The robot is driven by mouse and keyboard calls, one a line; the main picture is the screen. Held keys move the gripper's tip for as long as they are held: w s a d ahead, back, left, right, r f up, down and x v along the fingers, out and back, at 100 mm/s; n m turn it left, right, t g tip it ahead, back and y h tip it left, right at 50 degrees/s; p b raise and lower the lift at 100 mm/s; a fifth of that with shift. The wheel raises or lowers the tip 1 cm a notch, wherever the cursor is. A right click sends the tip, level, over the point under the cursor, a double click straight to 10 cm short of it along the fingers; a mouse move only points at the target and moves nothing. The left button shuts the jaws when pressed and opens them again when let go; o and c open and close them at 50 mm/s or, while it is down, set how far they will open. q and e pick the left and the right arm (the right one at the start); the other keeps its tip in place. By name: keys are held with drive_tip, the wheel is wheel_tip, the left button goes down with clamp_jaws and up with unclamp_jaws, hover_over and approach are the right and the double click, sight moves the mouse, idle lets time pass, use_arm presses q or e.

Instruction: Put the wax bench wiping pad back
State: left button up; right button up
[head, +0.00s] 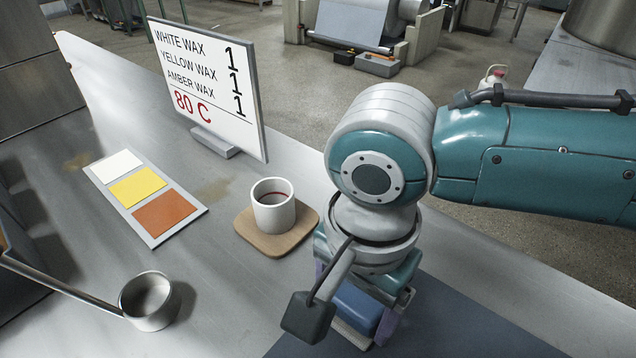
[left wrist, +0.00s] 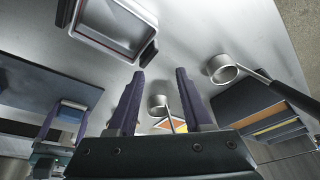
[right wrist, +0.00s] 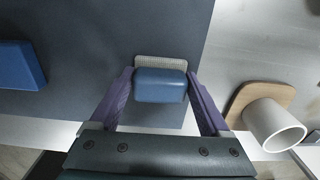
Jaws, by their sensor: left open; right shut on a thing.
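The wiping pad (right wrist: 160,88) is a blue block with a pale, rough-textured base. In the right wrist view it is between the fingers of my right gripper (right wrist: 161,80), which is shut on it. In the head view the pad (head: 355,308) is partly hidden by my right gripper (head: 362,318). It is over the dark blue-grey mat (head: 455,315); I cannot tell whether it touches the mat. My left gripper (left wrist: 158,74) is open and empty in the left wrist view.
A white cup (head: 273,212) on a wooden coaster (head: 252,238) stands left of my right gripper. Another blue block (right wrist: 20,66) is on the mat.

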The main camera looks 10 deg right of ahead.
sight(355, 302)
drive_tip(key=o, duration=1.2)
drive_tip(key=shift+c, duration=0.2)
wheel_tip(355, 302, up, 12)
drive_tip(key=p, duration=0.3)
drive_tip(key=s+a+f+n+t+y, duration=0.1)
drive_tip(key=s+a+n+y, duration=0.25)
drive_tip(key=s+n, duration=0.2)
drive_tip(key=s+d+n+t+h, duration=0.1)
drive_tip(key=s+d+n, duration=0.2)
drive_tip(key=d, duration=0.3)
drive_tip(key=s+d+n+t+h, duration=0.1)
drive_tip(key=s+d+n+h, duration=0.1)
drive_tip(key=d, duration=0.5)
drive_tip(key=shift+s+f+n+t, duration=0.3)
drive_tip(key=shift+s+f+n, duration=0.1)
drive_tip(key=shift+s+n, duration=0.5)
drive_tip(key=shift+w+r, duration=0.1)
